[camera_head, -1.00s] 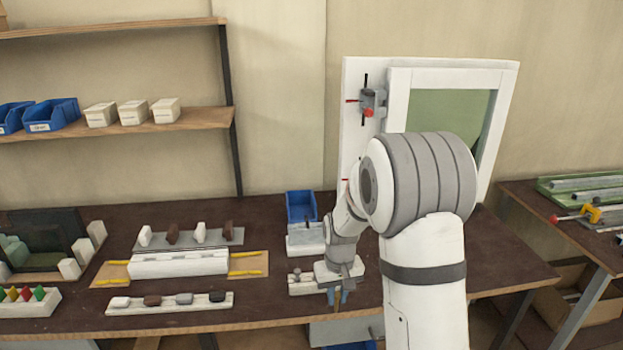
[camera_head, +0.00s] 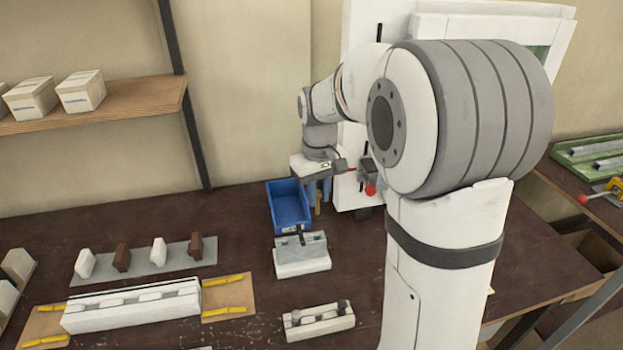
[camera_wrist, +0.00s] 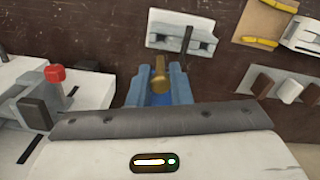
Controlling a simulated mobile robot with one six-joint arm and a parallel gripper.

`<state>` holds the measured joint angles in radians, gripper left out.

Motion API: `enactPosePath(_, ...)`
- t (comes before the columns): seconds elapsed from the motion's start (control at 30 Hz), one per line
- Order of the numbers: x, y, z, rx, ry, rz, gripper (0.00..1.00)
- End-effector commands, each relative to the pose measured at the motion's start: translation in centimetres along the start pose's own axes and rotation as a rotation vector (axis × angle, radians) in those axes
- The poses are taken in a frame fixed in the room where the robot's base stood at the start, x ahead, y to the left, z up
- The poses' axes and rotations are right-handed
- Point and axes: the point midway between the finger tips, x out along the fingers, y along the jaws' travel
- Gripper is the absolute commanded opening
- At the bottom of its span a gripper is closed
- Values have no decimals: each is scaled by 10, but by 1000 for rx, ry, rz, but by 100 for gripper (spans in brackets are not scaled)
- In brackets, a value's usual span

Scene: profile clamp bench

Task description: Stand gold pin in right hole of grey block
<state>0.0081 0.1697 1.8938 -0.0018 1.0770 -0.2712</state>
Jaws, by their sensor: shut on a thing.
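My gripper (camera_head: 319,190) is raised at the back of the bench, beside the blue bin. Its blue fingers are shut on the gold pin (camera_wrist: 159,70), which points away from the wrist in the wrist view. In the head view the gold pin (camera_head: 318,205) shows as a small brownish piece below the fingers. The grey block (camera_head: 312,243) sits on a white base in front of the bin. A dark upright piece stands at the block. The block (camera_wrist: 178,28) lies beyond the fingers in the wrist view, well apart from the pin. Its holes are not clear.
The blue bin (camera_head: 288,210) stands behind the block. A white rack (camera_head: 322,324) with dark knobs lies in front. A white panel with a red-knobbed clamp (camera_head: 370,189) stands close right of my gripper. The bench between block and rack is clear.

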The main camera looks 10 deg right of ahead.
Motion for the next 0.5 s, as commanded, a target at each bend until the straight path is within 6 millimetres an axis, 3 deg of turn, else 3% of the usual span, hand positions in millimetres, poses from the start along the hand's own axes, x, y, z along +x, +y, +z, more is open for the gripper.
enactPosePath(0.27, 10, -2, 0, -7, 0, 0, 0)
enactPosePath(0.5, 32, -2, 0, -6, 0, 0, 0)
